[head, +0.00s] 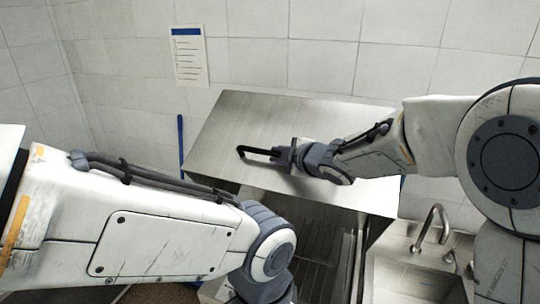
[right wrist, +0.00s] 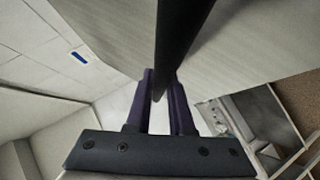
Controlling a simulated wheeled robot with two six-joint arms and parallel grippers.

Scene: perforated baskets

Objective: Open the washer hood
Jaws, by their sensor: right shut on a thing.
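The washer hood (head: 250,118) is a brushed-steel cover with a black bar handle (head: 258,151) on its face. My right gripper (head: 287,155) is shut on the right part of this handle. In the right wrist view the handle (right wrist: 181,35) runs between the two fingers (right wrist: 160,92), with the steel hood (right wrist: 245,40) behind it. Below the hood's lower edge in the head view, a dark interior with a slatted rack (head: 315,245) shows, so the hood stands at least partly raised. My left arm crosses the lower left; its fingers are out of the picture.
A steel sink (head: 415,275) with a curved tap (head: 432,222) is at the lower right. A blue pole (head: 181,145) stands left of the hood. A paper notice (head: 189,56) hangs on the tiled wall (head: 310,40) behind.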

